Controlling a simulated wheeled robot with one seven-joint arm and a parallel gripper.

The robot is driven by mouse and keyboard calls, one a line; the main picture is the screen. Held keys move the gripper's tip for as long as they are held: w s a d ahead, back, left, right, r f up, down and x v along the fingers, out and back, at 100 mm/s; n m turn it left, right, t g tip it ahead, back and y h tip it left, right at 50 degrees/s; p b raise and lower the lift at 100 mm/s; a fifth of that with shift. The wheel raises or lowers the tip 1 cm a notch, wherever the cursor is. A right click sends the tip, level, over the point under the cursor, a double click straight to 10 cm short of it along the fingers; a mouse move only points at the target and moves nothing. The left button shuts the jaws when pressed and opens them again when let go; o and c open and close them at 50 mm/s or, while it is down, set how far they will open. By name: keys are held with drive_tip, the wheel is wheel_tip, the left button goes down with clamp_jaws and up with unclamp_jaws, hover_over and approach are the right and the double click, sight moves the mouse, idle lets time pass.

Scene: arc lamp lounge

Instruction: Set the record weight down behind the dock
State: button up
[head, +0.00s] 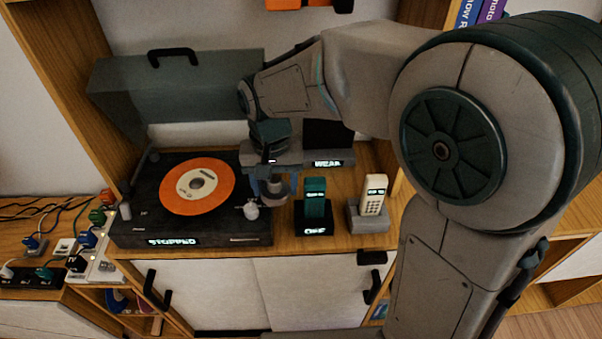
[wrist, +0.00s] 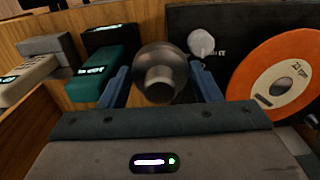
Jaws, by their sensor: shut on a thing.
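The record weight (wrist: 160,72) is a round, dark metallic piece with a paler knob. My gripper (head: 271,186) is shut on it, with a blue finger on each side in the wrist view (wrist: 162,88). In the head view the weight (head: 276,190) is partly hidden by the gripper, just right of the turntable. A black dock (head: 314,226) holding a teal handset (head: 315,194) stands right of the weight. Beside it a grey dock (head: 369,222) holds a cream handset (head: 374,195). I cannot tell whether the weight touches the wood.
The turntable (head: 250,234) with an orange record (head: 178,200) fills the left of the cabinet top. A grey unit with a lit label (head: 342,160) stands behind the docks. A tilted lid (head: 200,88) rises behind the turntable. Bare wood lies between turntable and docks.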

drive_tip(key=w+d+p, duration=0.2)
drive_tip(key=w+d, duration=0.3)
drive_tip(key=w, duration=0.8)
drive_tip(key=f, duration=0.6)
drive_tip(key=shift+s+b, duration=0.2)
drive_tip(key=shift+b, duration=0.1)
wheel_tip(320, 180, down, 4)
drive_tip(key=shift+f, duration=0.2)
drive_tip(key=shift+w+d+f, duration=0.15)
drive_tip(key=shift+w+f, duration=0.05)
drive_tip(key=shift+f, duration=0.35)
drive_tip(key=shift+c, duration=0.2)
drive_tip(key=shift+f, duration=0.15)
drive_tip(key=o, duration=1.2)
